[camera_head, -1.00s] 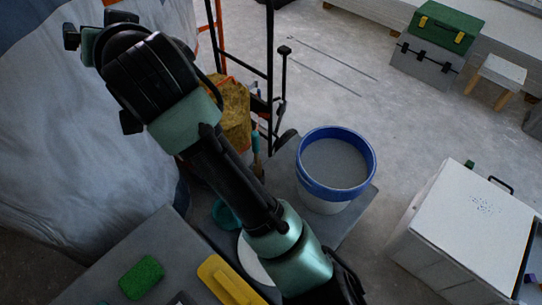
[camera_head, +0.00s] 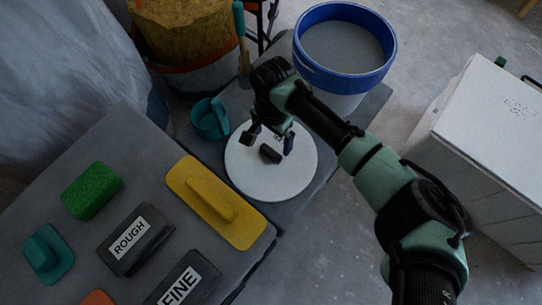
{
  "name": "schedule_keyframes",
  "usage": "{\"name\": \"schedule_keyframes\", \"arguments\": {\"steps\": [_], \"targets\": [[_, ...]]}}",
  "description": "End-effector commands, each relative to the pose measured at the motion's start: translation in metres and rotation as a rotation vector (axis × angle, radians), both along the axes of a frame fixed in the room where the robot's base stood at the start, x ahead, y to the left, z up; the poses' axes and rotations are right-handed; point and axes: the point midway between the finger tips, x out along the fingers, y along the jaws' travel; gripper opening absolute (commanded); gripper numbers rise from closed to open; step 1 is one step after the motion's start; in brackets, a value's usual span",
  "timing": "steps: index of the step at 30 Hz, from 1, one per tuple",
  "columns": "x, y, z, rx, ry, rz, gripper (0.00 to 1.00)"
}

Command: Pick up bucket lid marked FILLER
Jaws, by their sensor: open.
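A round white lid (camera_head: 248,179) with a small dark handle (camera_head: 270,154) at its middle lies flat on a grey surface. A scrap of dark marking shows beside the handle, but I cannot read it. My gripper (camera_head: 268,141) is open over the lid, with its fingers pointing down close to the handle. I cannot tell whether the fingers touch the handle. The gripper and wrist hide part of the lid's far side.
A blue-rimmed bucket (camera_head: 300,54) with grey contents stands behind the lid. A teal cup (camera_head: 211,119) stands at its back left. A yellow float (camera_head: 216,202), blocks labelled ROUGH (camera_head: 136,240) and FINE (camera_head: 184,283), and a green sponge (camera_head: 92,190) lie left. A white box (camera_head: 488,130) is right.

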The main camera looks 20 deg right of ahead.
Motion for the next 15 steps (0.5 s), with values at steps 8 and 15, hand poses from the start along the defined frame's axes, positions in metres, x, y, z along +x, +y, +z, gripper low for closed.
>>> {"name": "schedule_keyframes", "arguments": {"steps": [8,15], "targets": [[0.001,0.000,-0.033,0.000,-0.004,0.002,1.00],[0.003,0.000,-0.059,-0.004,-0.004,0.006,1.00]]}}
